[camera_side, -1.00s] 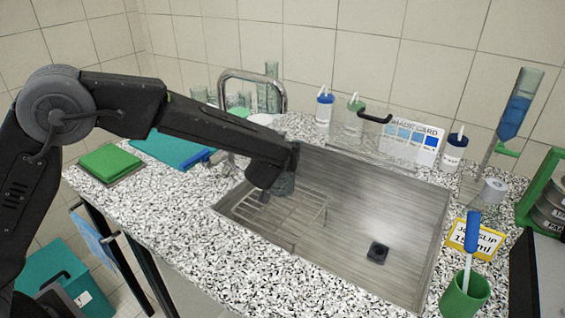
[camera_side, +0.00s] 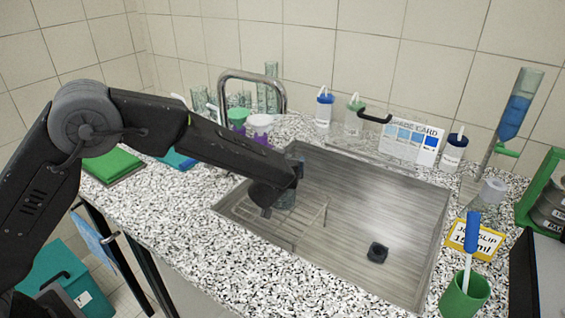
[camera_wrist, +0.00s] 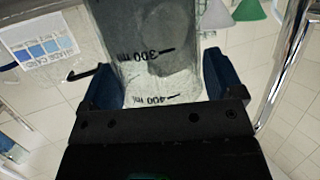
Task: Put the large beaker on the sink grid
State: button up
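The large beaker (camera_wrist: 150,50) is clear glass with black 300 ml and 400 ml marks, and it stands between the two blue fingers of my gripper (camera_wrist: 158,82) in the wrist view. The fingers are closed on its sides. In the side view my gripper (camera_side: 280,190) is over the left part of the sink, and only a small part of the beaker (camera_side: 286,199) shows by it. The sink grid (camera_side: 310,222) is a wire rack in the left of the basin, under the beaker. The arm covers part of the grid, and I cannot tell whether the beaker touches it.
The steel sink (camera_side: 340,190) is bare on its right, with a dark drain (camera_side: 377,252). A curved tap (camera_side: 252,74) stands behind the arm. Bottles, a card (camera_side: 412,142) and a blue-filled cylinder (camera_side: 515,115) line the back. A green cup (camera_side: 465,297) stands at front right.

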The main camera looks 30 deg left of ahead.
jog(key=shift+o, duration=0.5)
jog(key=shift+r, duration=0.1)
jog(key=v, duration=1.2)
jog(key=s+a+r+g, duration=0.3)
jog(key=s+a, duration=0.4)
jog(key=s+a+r+g, duration=0.3)
jog(key=s+a+g, duration=0.1)
jog(key=s+a, duration=0.25)
jog(key=s+r+m+h, duration=0.2)
jog(key=s+m+h, duration=0.2)
jog(key=s, duration=0.9)
jog(key=shift+s+d+r+g+h, duration=0.15)
jog(key=shift+s+r+g+h, duration=0.2)
jog(key=shift+h, duration=0.55)
